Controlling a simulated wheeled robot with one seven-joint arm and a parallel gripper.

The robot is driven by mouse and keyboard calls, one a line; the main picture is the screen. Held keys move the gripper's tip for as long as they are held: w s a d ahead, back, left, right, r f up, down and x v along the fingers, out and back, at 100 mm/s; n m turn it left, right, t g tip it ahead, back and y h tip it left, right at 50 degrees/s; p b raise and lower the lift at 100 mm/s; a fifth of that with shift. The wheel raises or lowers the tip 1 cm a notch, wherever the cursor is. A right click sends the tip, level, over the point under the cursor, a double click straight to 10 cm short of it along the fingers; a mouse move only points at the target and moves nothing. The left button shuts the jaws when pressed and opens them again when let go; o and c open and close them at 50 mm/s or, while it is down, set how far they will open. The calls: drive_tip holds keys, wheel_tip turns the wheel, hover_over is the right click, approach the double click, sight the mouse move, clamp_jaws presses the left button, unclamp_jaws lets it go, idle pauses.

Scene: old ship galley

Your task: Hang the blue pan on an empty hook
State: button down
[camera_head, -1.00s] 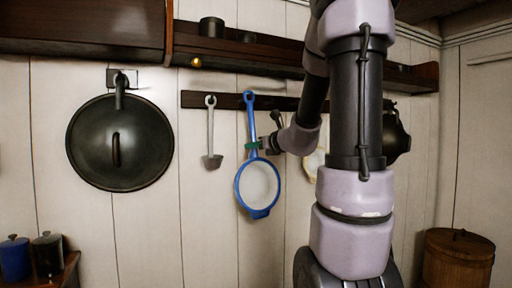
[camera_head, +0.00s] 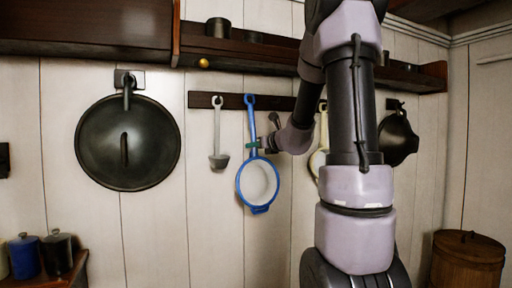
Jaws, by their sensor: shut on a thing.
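The blue pan (camera_head: 260,209) hangs down flat along the white plank wall, its handle up and its pale round bowl below. The ring at the top of its handle (camera_head: 250,101) is at the dark hook rail (camera_head: 290,103); I cannot tell whether the ring is over a hook. My gripper (camera_head: 255,146) is shut on the pan's handle, coming in from the right. The hook behind the ring is hidden. Part of the rail to the right is hidden by my arm.
A grey ladle (camera_head: 218,160) hangs just left of the pan. A cream pan (camera_head: 320,160) hangs to the right, partly behind my arm. A large black lid (camera_head: 128,143) hangs far left, a black pan (camera_head: 397,138) far right. A dark shelf (camera_head: 270,55) runs above the rail.

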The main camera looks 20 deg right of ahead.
drive_tip(key=shift+w, duration=0.75)
drive_tip(key=shift+w+f, duration=0.15)
drive_tip(key=shift+f, duration=0.25)
